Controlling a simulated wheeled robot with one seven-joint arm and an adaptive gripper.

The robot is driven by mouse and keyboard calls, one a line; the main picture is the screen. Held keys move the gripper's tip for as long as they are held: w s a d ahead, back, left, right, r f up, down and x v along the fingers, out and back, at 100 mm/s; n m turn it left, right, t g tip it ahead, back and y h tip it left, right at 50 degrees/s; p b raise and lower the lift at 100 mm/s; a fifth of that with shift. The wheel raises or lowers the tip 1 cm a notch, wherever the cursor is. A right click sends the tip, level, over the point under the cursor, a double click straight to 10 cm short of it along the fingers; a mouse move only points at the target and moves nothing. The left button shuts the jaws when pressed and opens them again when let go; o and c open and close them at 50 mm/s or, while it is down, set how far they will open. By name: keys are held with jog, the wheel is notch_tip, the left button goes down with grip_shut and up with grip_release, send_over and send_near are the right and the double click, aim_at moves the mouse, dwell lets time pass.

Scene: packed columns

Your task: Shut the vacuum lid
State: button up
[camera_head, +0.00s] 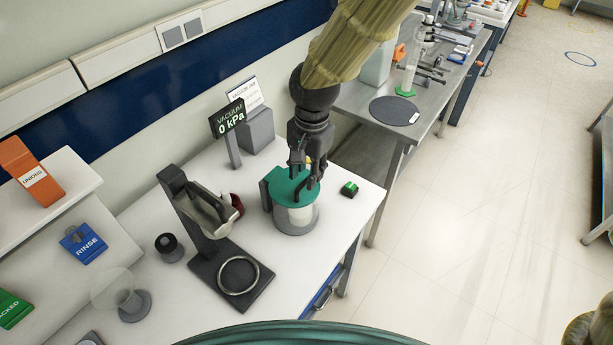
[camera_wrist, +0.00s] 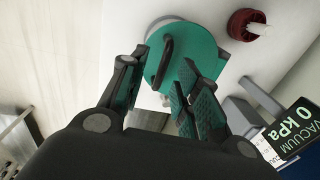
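The green vacuum lid (camera_head: 284,188) is at the top of a clear vessel with white contents (camera_head: 301,216) and a grey base, beside a dark upright block. I cannot tell whether the lid sits flush or is slightly raised. In the wrist view the lid (camera_wrist: 199,53) shows as a green disc with a dark bar handle (camera_wrist: 165,61). My gripper (camera_head: 306,174) is over the lid, fingers pointing down and partly hiding it.
A display reading 0 kPa (camera_head: 228,118) stands behind the vessel. A dark stand with a ring (camera_head: 238,276) is at left, near a dark red cup (camera_head: 237,203). A small green-topped button box (camera_head: 349,189) is at right. White bench shows around the vessel.

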notch_tip(320, 180, up, 9)
jog(key=shift+s+d, duration=0.25)
jog(key=shift+d, duration=0.05)
jog(key=shift+d, duration=0.1)
dwell(0.4)
